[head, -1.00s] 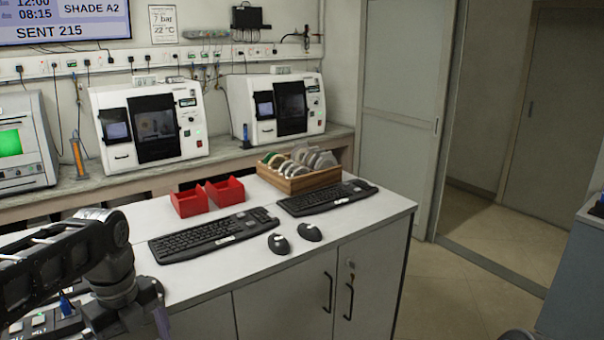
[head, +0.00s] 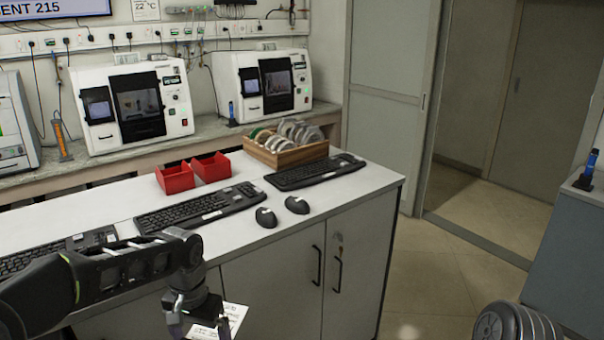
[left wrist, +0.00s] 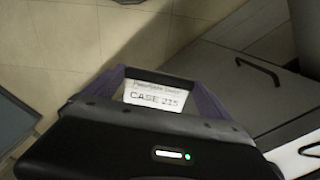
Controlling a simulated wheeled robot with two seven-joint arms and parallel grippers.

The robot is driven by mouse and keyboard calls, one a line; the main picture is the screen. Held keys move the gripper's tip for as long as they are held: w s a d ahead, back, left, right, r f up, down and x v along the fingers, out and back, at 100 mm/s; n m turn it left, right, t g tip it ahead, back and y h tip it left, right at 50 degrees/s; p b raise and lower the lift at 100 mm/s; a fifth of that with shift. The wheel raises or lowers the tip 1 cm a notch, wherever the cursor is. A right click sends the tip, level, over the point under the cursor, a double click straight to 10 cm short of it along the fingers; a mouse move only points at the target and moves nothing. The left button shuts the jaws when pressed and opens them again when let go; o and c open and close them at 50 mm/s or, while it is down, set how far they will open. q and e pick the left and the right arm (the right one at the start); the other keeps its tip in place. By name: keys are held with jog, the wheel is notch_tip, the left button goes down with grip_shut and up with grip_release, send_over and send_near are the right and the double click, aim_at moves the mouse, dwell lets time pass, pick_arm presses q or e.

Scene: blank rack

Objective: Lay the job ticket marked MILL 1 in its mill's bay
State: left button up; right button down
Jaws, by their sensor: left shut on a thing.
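My left gripper (head: 205,325) is at the bottom of the head view, in front of the white cabinet's near edge. It is shut on a white paper ticket (head: 236,318), whose print is too small to read there. In the left wrist view the gripper (left wrist: 158,92) has the ticket (left wrist: 155,97) between its fingers, with "CASE 215" readable and a smaller line above it. No "MILL 1" mark is legible. Two white milling machines (head: 132,105) (head: 262,85) stand on the back bench. Two red open bins (head: 175,180) (head: 211,168) stand on the cabinet top. My right gripper is not in view.
Keyboards (head: 200,207) (head: 315,171) and two black mice (head: 266,217) (head: 297,205) lie on the cabinet top (head: 340,195). A wooden crate of discs (head: 290,157) stands behind them. Open floor (head: 440,260) lies to the right, before a blue-grey cabinet (head: 570,250).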

pick_arm(q)
jog(key=shift+w+d+f+n, duration=0.15)
jog(key=shift+d+f+n, duration=0.3)
jog(key=shift+n, duration=0.25)
jog(key=shift+w+d+f+n, duration=0.15)
jog(key=shift+d+f+n, duration=0.25)
jog(key=shift+n, duration=0.3)
